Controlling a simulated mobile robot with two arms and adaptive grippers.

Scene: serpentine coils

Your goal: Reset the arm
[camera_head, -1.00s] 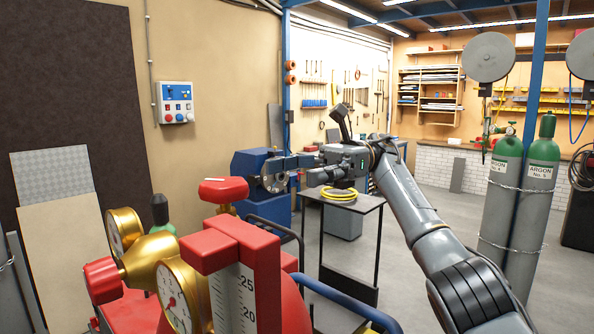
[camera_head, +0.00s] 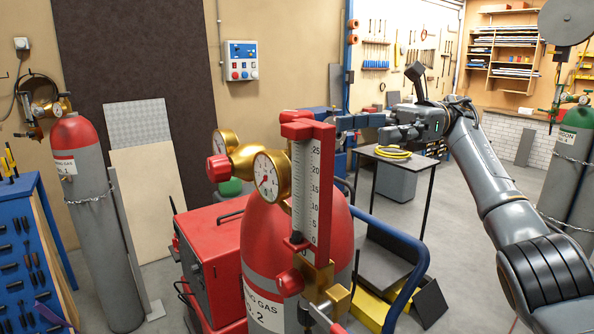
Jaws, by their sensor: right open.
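My right arm (camera_head: 505,205) comes in from the right, and its grey and black gripper (camera_head: 366,128) points left, with the fingers apart and nothing seen between them. It is in the air, behind and right of the flowmeter in the view. The red-topped gas cylinder (camera_head: 262,240) stands upright in the foreground, with brass regulator gauges (camera_head: 267,175) and a red-framed flowmeter scale (camera_head: 305,185). The flowmeter and gripper look close in the picture; I cannot tell the gap. My left gripper is not in view.
A small black table with a coiled yellow hose (camera_head: 392,153) stands below the right gripper. A red box (camera_head: 212,262) and blue cart handle (camera_head: 415,255) flank the cylinder. Another chained cylinder (camera_head: 95,220) stands left, with green argon cylinders (camera_head: 572,170) at right. Grey floor is open between.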

